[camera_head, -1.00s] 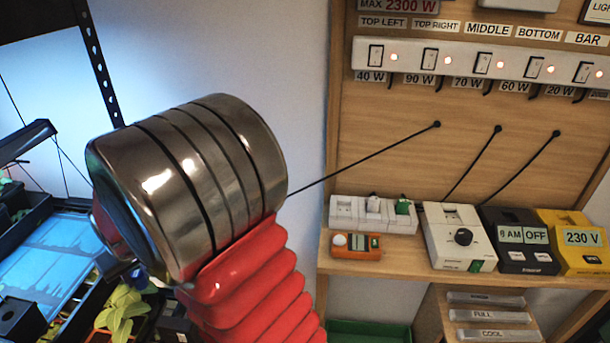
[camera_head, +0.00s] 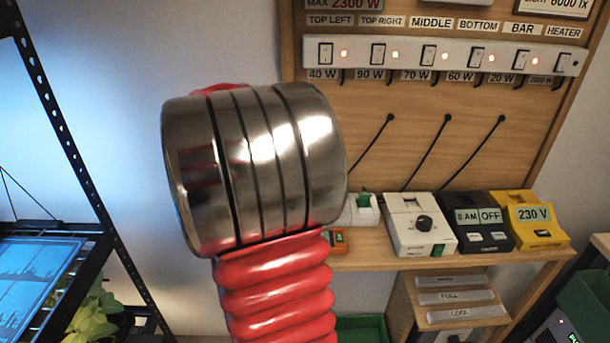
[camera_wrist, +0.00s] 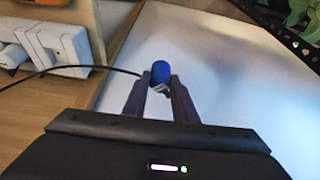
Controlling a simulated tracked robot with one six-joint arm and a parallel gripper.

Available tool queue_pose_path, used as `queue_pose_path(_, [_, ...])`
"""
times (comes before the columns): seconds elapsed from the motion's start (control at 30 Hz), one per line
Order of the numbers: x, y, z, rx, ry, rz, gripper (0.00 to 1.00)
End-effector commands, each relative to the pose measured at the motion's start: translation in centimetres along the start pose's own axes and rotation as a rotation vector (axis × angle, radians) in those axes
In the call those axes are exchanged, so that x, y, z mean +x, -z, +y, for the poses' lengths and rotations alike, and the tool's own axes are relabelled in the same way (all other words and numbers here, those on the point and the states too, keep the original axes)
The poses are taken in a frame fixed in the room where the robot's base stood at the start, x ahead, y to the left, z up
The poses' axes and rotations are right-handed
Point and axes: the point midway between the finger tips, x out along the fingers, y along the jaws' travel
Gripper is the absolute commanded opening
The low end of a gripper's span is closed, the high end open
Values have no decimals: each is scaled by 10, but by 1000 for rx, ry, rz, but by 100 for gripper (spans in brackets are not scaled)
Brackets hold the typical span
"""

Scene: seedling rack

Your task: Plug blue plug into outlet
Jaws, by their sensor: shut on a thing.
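The blue plug (camera_wrist: 160,71) is between the fingertips of my gripper (camera_wrist: 160,86) in the wrist view. The gripper is shut on it. A black cord runs from the plug to the left. A white socket block (camera_wrist: 52,48) stands on the wooden shelf at the upper left of the wrist view, apart from the plug. In the head view, only the right end of the white socket block (camera_head: 360,209) shows, with a green piece on it. My red and steel arm hides the rest, along with my gripper and the plug.
A white dial box (camera_head: 418,224), a black timer box (camera_head: 485,230) and a yellow 230 V box (camera_head: 531,220) stand on the shelf. Three black cords hang from the wooden board (camera_head: 450,150) above. A plant rack (camera_head: 62,140) stands at the left.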

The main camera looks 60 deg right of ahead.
Motion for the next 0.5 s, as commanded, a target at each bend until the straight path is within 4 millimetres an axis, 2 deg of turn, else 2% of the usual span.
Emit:
queue_pose_path(0.03, [-4, 8, 23, 51, -20, 4, 2])
queue_pose_path(0.3, [-28, 29, 129, 300, -124, 12, 2])
queue_pose_path(0.4, [-36, 31, 159, 370, -155, 16, 2])
queue_pose_path(0.5, [-42, 32, 178, 416, -174, 17, 2])
